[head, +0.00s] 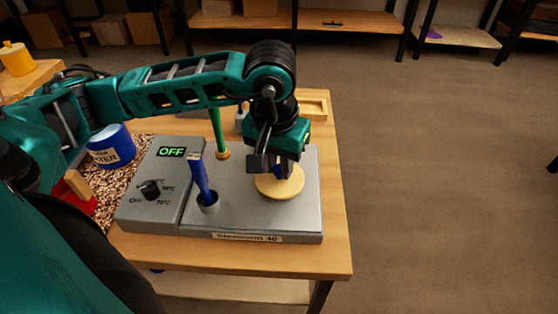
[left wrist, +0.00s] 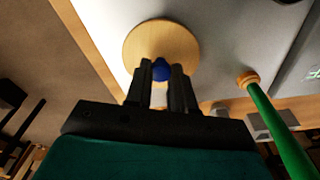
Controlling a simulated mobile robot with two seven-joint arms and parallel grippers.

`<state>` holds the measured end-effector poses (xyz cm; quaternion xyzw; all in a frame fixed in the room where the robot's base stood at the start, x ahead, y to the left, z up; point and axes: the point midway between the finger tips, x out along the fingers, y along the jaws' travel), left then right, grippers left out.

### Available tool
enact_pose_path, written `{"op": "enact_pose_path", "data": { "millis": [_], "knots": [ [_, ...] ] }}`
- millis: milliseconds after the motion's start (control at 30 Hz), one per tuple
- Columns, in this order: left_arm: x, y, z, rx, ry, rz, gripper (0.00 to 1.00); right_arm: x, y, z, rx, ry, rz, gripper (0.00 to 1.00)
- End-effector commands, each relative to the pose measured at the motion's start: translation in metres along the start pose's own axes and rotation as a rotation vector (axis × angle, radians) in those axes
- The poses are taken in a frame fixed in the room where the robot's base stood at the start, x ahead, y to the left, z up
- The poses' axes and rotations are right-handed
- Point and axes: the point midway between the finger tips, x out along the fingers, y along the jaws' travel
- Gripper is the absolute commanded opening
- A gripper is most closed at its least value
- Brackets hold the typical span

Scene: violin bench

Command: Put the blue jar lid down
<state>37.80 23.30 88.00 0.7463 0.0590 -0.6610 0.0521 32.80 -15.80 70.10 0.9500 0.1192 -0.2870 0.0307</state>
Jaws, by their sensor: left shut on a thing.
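The jar lid is a round tan wooden disc (head: 280,187) with a blue knob. It is over the right part of the grey metal plate of the hot-plate unit (head: 265,222); I cannot tell whether it touches the plate. My left gripper (head: 281,168) points down and is shut on the knob. In the left wrist view the blue knob (left wrist: 162,70) sits between the two fingertips, with the disc (left wrist: 160,33) beyond it. A blue jar with a white label (head: 111,148) stands at the left, partly behind my arm. My right gripper is out of view.
A blue-handled tool (head: 201,180) stands in a round holder on the unit, left of the lid. A green-handled tool (head: 217,130) stands behind it. The unit's display (head: 172,152) reads OFF. A shallow wooden tray (head: 312,107) lies behind. The plate's front right is clear.

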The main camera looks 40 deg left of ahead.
Motion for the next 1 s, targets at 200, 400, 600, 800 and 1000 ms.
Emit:
{"op": "enact_pose_path", "data": {
  "millis": [200,400,600,800,1000],
  "knots": [
    [0.003,0.0,0.0,0.0,0.001,0.0,0.3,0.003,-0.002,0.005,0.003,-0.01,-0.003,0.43],
    [0.003,0.0,0.0,0.0,0.0,0.0,0.49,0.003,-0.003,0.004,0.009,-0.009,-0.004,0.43],
    [0.002,0.0,0.0,0.0,0.0,0.0,0.49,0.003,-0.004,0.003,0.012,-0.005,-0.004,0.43],
    [-0.009,0.0,-0.001,0.0,0.003,0.002,0.49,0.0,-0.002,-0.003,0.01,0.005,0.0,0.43],
    [-0.051,0.0,-0.002,0.001,0.007,0.002,0.49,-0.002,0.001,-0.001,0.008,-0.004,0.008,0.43]
  ]
}}
